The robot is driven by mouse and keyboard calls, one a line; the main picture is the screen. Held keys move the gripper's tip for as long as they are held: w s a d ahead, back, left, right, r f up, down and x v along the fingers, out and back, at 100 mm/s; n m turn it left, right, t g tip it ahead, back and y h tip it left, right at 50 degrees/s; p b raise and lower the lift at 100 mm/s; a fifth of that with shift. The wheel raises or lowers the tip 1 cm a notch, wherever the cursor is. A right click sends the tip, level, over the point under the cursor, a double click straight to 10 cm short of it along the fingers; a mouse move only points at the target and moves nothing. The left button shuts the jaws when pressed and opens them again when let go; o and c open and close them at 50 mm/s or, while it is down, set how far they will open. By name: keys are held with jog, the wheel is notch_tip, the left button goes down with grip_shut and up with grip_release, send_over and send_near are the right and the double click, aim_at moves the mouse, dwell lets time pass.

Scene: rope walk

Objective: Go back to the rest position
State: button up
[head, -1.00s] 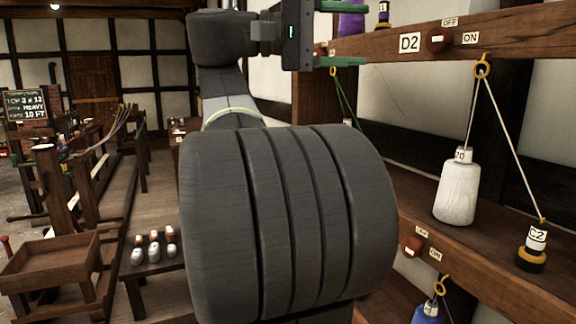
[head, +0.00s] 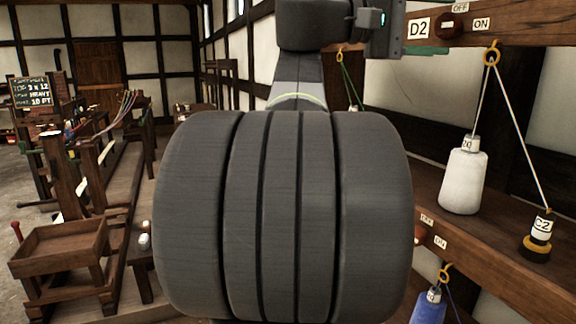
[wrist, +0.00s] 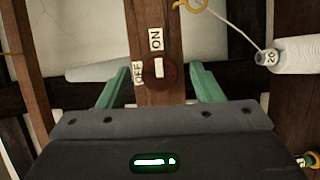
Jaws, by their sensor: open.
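My gripper (wrist: 159,92) is open in the wrist view, its two green fingers apart and nothing between them. Beyond the fingers is a wooden beam with a round brown switch (wrist: 160,73) between ON and OFF labels. In the head view my gripper is at the top, right of centre, with a green finger (head: 427,50) showing just below the beam with the D2 label (head: 419,27). The switch (head: 447,26) shows there to the right of D2. My own arm fills the middle of the head view and hides much behind it.
A blue bobbin (head: 428,305) hangs lower. A wooden tray (head: 60,247) stands at left. Floor shows at far left.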

jog(key=shift+d, duration=0.1)
dwell(0.3)
jog(key=a, duration=1.4)
jog(key=d, duration=1.3)
jog(key=shift+d, duration=0.35)
jog(key=shift+d+f+n, duration=0.1)
jog(key=shift+d+n, duration=0.15)
jog(key=shift+n, duration=0.05)
jog(key=n+h, duration=0.1)
jog(key=n, duration=0.2)
jog(key=shift+a, duration=0.1)
jog(key=n, duration=0.2)
jog(key=n+t+h, duration=0.1)
jog(key=n, duration=0.1)
jog(key=shift+s+h, duration=0.1)
jog(key=shift+h, duration=0.2)
jog(key=n+t+p, duration=0.1)
jog(key=n+t, duration=0.1)
jog(key=n, duration=0.2)
jog(key=n+t+h+p, duration=0.1)
jog(key=n+t, duration=0.1)
jog(key=n, duration=0.2)
jog(key=shift+s, duration=0.15)
jog(key=n+t+p, duration=0.1)
jog(key=n, duration=0.1)
jog(key=shift+n+t, duration=0.3)
jog(key=shift+n, duration=0.1)
jog(key=shift+f, duration=0.15)
